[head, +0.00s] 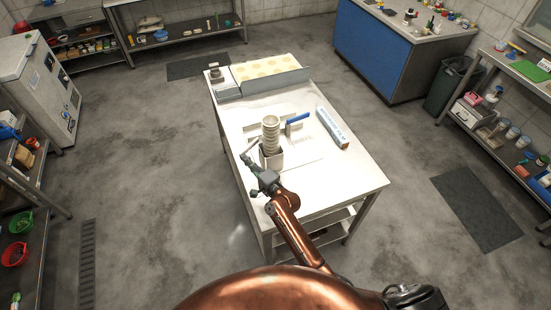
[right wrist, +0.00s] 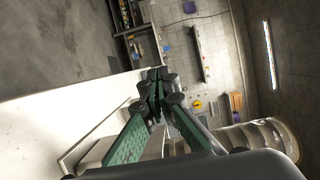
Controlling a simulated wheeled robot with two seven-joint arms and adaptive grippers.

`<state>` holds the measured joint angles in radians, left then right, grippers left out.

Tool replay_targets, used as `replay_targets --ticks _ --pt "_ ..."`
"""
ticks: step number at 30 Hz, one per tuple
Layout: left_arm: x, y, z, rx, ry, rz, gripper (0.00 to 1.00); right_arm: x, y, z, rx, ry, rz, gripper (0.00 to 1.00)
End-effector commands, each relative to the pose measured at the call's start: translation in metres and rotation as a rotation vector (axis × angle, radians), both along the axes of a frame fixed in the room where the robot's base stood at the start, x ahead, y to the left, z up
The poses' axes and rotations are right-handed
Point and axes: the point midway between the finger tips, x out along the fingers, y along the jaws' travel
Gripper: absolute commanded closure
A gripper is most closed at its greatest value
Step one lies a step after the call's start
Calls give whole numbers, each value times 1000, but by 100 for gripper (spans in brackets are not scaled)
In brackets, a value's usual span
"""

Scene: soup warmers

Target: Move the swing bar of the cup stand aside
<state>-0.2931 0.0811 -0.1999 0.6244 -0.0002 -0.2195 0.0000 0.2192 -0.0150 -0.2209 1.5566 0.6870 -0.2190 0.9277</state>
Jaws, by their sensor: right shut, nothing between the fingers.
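The cup stand (head: 273,161) is a pale box-like holder near the table's left edge, with a ribbed stack of cups (head: 271,130) upright in it. The stack also shows at the lower right of the right wrist view (right wrist: 262,138). I cannot clearly make out the swing bar; a thin piece by the stack may be part of it. My right gripper (head: 246,157) is just left of the stand, over the table's left edge. In the right wrist view its green-padded fingers (right wrist: 158,82) meet at the tips, empty. My left gripper is not in view.
The white table (head: 345,185) holds a blue-handled item (head: 298,118) and a long blue-and-white box (head: 332,129) right of the stand. A tray with pale rounds (head: 268,68) stands at the back. The table's front right is clear.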

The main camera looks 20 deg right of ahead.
Motion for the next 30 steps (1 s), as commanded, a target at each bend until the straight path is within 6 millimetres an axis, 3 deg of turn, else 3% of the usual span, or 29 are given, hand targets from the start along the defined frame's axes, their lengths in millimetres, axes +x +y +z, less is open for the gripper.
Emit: replay_targets --ticks 10,30 --pt "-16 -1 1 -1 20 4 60 23 22 1 0 -1 -2 100" --pt "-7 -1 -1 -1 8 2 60 41 33 0 1 -1 -3 100"
